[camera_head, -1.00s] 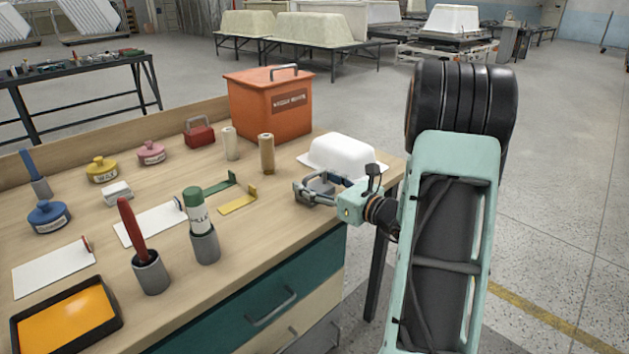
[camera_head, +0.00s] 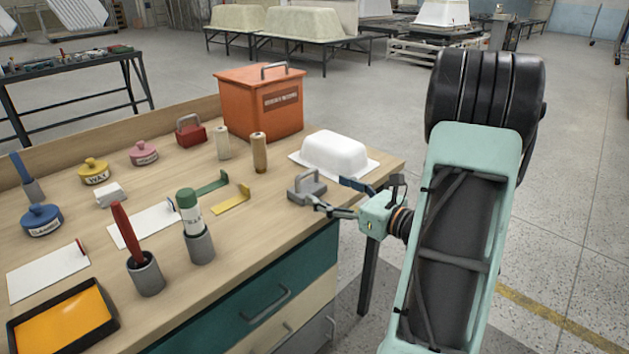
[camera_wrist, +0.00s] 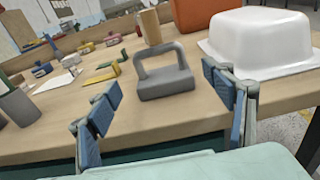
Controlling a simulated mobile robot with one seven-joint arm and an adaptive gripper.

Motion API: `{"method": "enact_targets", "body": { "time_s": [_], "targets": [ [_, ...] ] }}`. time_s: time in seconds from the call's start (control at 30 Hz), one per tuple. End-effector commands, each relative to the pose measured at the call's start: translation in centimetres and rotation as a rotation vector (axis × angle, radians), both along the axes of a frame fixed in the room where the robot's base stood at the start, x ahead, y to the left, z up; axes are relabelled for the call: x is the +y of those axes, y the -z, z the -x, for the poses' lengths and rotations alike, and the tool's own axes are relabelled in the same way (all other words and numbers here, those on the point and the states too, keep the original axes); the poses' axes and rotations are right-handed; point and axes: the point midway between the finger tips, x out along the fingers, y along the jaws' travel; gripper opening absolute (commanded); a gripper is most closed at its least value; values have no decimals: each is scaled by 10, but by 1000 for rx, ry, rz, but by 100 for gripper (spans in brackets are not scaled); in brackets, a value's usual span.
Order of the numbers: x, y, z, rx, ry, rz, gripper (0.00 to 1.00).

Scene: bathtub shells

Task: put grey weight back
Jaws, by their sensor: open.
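The grey weight (camera_head: 308,188), a block with a loop handle, sits upright on the wooden bench near its front right edge, in front of the white tub model. In the wrist view the grey weight (camera_wrist: 166,80) stands ahead, between and beyond the fingers. My gripper (camera_head: 335,195) is open and empty, just right of the weight at the bench edge. In the wrist view my gripper (camera_wrist: 165,95) has its two blue-padded fingers spread wide, apart from the weight.
The white tub model (camera_head: 335,153) stands close behind the weight. A red weight (camera_head: 189,131) and an orange box (camera_head: 262,104) are at the back.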

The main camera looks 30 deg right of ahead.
Motion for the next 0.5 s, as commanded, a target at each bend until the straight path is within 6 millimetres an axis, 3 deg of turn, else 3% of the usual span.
{"method": "enact_targets", "body": {
  "time_s": [0.2, 0.5],
  "targets": [
    [-11, -3, 30, 0, 2, -1, 75],
    [-13, -3, 37, -1, -1, 0, 75]
  ]
}}
